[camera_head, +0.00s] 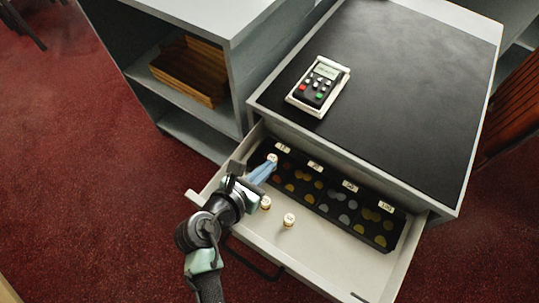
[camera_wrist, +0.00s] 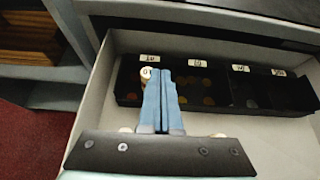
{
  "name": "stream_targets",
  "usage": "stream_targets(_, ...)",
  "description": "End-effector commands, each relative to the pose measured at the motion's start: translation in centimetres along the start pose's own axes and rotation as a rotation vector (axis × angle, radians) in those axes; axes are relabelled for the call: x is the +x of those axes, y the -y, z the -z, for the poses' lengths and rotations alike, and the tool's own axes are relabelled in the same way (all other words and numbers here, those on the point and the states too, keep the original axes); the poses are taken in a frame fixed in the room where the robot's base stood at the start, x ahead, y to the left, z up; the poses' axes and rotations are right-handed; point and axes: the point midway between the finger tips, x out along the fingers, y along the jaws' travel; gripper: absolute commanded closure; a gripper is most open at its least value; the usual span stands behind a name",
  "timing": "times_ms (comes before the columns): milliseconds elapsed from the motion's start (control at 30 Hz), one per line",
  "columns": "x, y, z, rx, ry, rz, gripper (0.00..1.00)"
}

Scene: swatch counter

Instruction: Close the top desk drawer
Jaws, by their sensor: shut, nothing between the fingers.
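The top desk drawer (camera_head: 325,262) is pulled out from under the black desk top (camera_head: 400,80), and its inside shows. Its dark handle (camera_head: 250,262) is on the near front face, partly behind my arm. In the wrist view the drawer's pale side wall (camera_wrist: 92,100) rises at left. My gripper (camera_head: 268,168) has blue fingers held together with nothing between them. It is over the left part of the drawer, its tips near the coin tray. The fingers also show in the wrist view (camera_wrist: 159,75). I cannot tell whether they touch anything.
A black coin tray (camera_head: 335,203) with labelled compartments lies at the drawer's back. Small white-topped rolls (camera_head: 289,220) stand in the drawer, one near my fingertips (camera_head: 272,158). A card terminal (camera_head: 318,86) lies on the desk. A grey shelf (camera_head: 190,50) stands at left.

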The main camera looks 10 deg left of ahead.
Motion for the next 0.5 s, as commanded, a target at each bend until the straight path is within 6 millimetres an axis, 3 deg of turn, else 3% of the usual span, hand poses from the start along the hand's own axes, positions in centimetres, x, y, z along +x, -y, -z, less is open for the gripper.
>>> stream_targets(300, 7.2, 0.0, 0.1, 0.005, 0.003, 0.001, 1.0)
stream_targets(500, 9.9, 0.0, -1.3, 0.007, 0.003, 0.001, 1.0)
